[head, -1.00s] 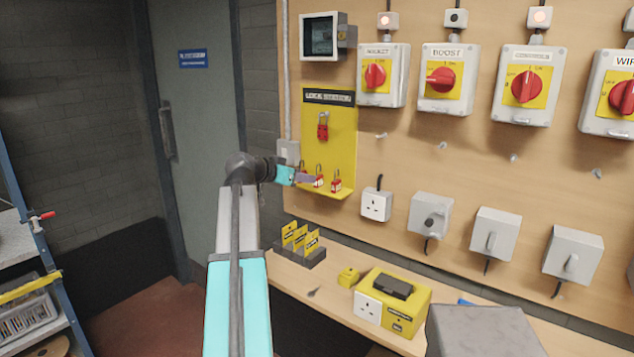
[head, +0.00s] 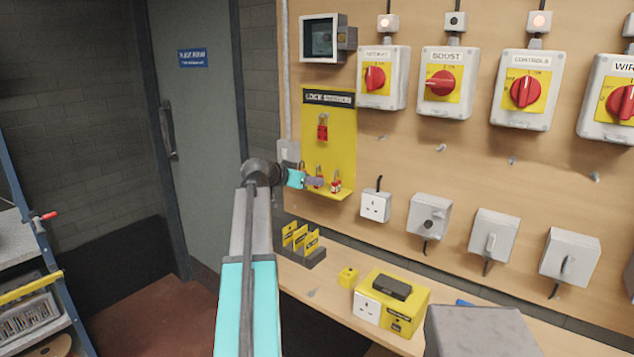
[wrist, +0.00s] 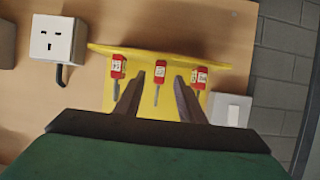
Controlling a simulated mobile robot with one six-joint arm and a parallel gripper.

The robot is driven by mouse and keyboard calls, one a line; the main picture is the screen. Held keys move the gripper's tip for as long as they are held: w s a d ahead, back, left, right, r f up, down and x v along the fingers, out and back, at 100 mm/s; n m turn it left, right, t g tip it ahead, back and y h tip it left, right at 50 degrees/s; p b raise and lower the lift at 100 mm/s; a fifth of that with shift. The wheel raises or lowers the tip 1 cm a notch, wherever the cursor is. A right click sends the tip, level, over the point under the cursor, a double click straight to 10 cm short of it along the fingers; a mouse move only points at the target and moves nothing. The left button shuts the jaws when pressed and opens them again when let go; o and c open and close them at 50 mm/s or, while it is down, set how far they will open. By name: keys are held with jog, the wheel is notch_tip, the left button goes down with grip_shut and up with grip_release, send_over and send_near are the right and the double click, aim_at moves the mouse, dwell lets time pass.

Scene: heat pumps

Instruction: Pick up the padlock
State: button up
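Small red padlocks with white labels stand in a row at the yellow lock station board (head: 342,150). In the wrist view, the middle padlock (wrist: 160,72) lies between and just beyond my gripper's fingertips (wrist: 157,82). Another padlock (wrist: 118,68) is left of the fingers, and one more (wrist: 199,78) is to the right. My gripper is open with nothing held. In the head view, my gripper (head: 314,182) is at the board's lower ledge and partly hides the padlocks; the right padlock (head: 336,184) shows clear of it.
A red hasp (head: 322,130) hangs higher on the board. A white socket (head: 376,206) is to the right. Below, a bench holds yellow tags in a rack (head: 302,245) and a yellow box (head: 405,318). Isolators with red knobs (head: 446,82) line the wall.

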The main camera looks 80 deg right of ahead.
jog(key=shift+x, duration=1.3)
jog(key=shift+w, duration=0.1)
jog(key=shift+c, duration=0.2)
grip_shut()
